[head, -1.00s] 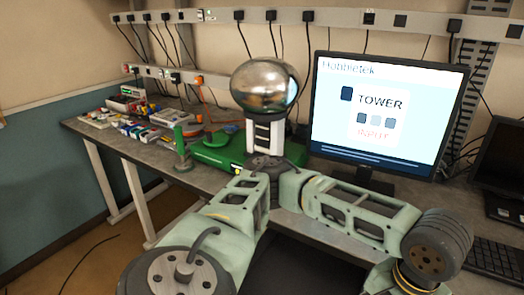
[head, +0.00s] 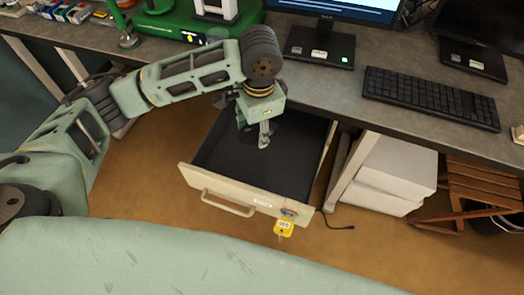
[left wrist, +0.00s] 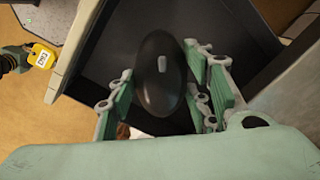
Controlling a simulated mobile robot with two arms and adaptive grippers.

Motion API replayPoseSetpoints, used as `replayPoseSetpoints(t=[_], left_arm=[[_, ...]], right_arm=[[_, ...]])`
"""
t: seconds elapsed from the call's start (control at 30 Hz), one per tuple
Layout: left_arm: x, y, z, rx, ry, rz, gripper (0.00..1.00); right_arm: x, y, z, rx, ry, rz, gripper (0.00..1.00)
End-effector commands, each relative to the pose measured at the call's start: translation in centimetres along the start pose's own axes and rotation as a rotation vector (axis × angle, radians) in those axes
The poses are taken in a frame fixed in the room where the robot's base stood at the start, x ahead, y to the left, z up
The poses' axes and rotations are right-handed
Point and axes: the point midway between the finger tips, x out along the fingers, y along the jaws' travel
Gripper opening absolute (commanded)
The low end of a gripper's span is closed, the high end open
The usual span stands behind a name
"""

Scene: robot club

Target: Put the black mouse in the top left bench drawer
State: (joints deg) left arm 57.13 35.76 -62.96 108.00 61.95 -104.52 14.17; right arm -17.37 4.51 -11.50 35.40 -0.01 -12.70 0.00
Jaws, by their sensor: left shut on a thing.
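The black mouse (left wrist: 157,88) shows in the left wrist view, between the green fingers of my left gripper (head: 264,141). The gripper is shut on it. In the head view the mouse cannot be made out against the dark drawer lining. The bench drawer (head: 226,187) is pulled open, with a pale front, a bar handle and a black inside. My left gripper points down over the drawer's inside. The drawer's inner wall and front also show around the mouse in the left wrist view. My right gripper is not in view.
A yellow tag (head: 284,228) hangs at the right of the drawer front. The bench top (head: 330,88) holds a keyboard (head: 430,97), a monitor stand (head: 320,45) and a green machine (head: 175,18). White boxes (head: 390,170) and a wooden folding stool (head: 480,185) stand under the bench at right.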

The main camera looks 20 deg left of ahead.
Motion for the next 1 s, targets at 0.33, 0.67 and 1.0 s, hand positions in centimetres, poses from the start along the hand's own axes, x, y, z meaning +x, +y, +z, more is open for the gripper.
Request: replayPoseSetpoints(t=[0.33,0.67,1.0], left_arm=[[5.1,-1.8,-2.6,0.499,0.039,0.005,0.19],[8.3,-2.1,-2.9,0.662,0.050,0.002,0.19],[13.2,-1.8,-2.9,0.663,0.052,0.000,0.18]], right_arm=[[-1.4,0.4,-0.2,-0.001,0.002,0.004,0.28],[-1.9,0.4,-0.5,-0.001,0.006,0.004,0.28],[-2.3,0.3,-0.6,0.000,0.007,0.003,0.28]])
